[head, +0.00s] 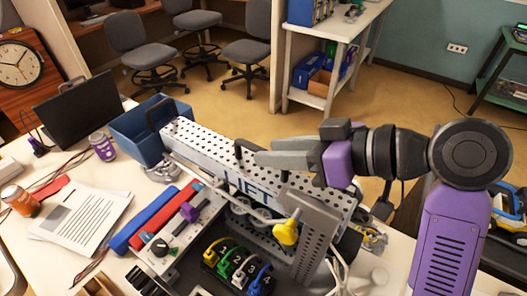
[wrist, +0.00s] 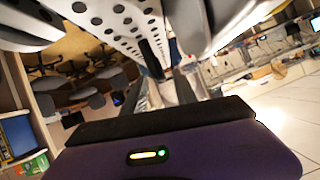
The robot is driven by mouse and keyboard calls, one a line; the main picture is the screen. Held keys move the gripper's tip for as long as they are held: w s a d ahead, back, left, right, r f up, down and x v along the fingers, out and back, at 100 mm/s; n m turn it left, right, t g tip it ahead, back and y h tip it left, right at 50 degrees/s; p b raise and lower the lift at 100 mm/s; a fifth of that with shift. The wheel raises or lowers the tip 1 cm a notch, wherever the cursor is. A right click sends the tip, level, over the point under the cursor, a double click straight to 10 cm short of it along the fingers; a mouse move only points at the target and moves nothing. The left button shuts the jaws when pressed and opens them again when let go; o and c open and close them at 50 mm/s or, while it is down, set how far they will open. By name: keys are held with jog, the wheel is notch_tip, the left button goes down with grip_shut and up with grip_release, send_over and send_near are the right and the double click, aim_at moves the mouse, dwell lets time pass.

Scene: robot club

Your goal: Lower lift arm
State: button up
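The lift arm (head: 205,145) is a long white beam full of holes, marked LIFT, running from the back left to the front right of the machine on the table. It has a black handle (head: 160,113) at its far end and another black handle (head: 242,154) near its middle. My gripper (head: 264,152) is above the beam, with its fingertips just right of the middle handle. In the wrist view the fingers stand apart, with the perforated beam (wrist: 118,22) and a dark handle (wrist: 151,58) beyond them. I cannot tell whether a finger touches the beam.
A yellow knob (head: 287,232) and numbered colored levers (head: 238,264) stand on the machine in front of the beam. A blue bin (head: 142,128) is beside the beam's far end. Papers (head: 82,220), a purple can (head: 102,146) and an orange can (head: 18,200) are at left.

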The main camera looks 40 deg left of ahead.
jog(key=shift+v, duration=1.95)
